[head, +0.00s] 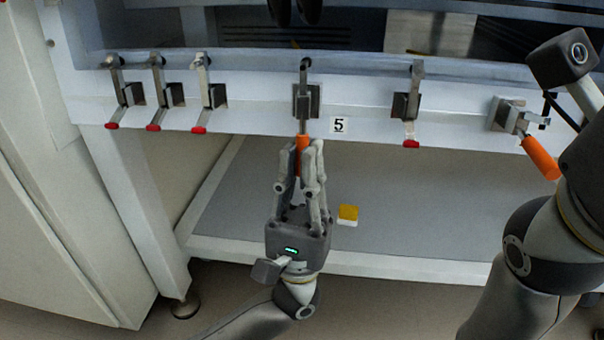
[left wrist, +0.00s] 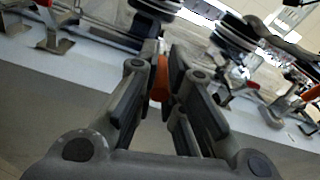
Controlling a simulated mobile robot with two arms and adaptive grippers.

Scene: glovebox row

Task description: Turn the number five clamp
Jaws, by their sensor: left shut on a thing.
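The clamp beside the "5" label (head: 338,125) is a metal toggle clamp (head: 303,103) on the white front rail. It stands just left of the label, its arm up against the upper frame and its orange handle (head: 302,143) hanging down. My left gripper (head: 302,150) comes from below, with its fingers shut around the orange handle. The left wrist view shows the handle (left wrist: 160,80) between the fingertips; the fingers hide part of it.
Red-tipped clamps (head: 204,95) stand in a group at the left, and another (head: 410,103) is right of the label. At far right a clamp with an orange handle (head: 540,157) sticks out at a slant near my right arm. A yellow-and-white block (head: 348,214) lies on the grey lower shelf (head: 430,205).

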